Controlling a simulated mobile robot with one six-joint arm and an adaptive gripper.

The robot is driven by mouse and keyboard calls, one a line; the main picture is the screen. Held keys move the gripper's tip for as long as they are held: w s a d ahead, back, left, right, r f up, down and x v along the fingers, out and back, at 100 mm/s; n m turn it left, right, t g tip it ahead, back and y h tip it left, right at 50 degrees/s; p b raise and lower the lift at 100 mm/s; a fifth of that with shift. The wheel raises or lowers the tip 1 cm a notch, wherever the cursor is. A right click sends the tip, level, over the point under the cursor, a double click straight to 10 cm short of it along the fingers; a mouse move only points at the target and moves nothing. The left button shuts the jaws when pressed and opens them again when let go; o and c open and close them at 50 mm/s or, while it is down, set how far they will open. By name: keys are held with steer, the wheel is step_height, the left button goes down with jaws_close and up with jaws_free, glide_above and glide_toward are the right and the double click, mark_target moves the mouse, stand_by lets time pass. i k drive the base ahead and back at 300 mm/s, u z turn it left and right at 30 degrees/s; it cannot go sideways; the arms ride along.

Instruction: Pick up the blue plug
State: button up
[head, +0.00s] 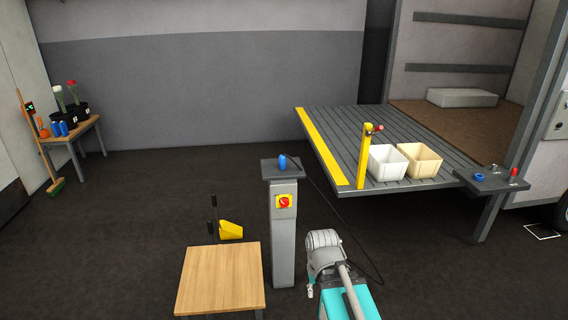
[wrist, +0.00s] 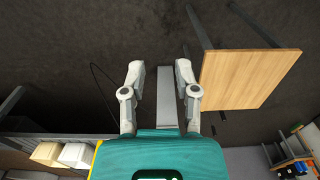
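The blue plug (head: 282,161) stands upright on the dark top plate of a grey pedestal (head: 284,235) in the head view. A black cable (head: 345,222) runs from near the pedestal's top down to the floor. In the wrist view my gripper (wrist: 160,70) has its two grey fingers spread apart, with nothing held between them. The grey pedestal (wrist: 165,85) shows in the gap behind the fingers. The plug cannot be made out in the wrist view. In the head view my grey and teal arm (head: 345,290) is low, right of the pedestal; the fingers are not clear there.
A wooden table (head: 220,280) stands left of the pedestal, with a yellow wedge (head: 230,230) behind it. At right a grey platform (head: 335,150) holds a white bin (head: 387,163), a cream bin (head: 420,162) and a yellow post (head: 363,158).

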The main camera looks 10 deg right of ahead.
mark_target(282, 159)
steer(key=k, duration=0.65)
steer(key=z, duration=0.2)
steer(key=i, duration=0.45)
steer(key=z, duration=0.75)
steer(key=i, duration=1.6)
steer(key=u, duration=0.55)
steer(key=i, duration=0.45)
steer(key=u, duration=0.4)
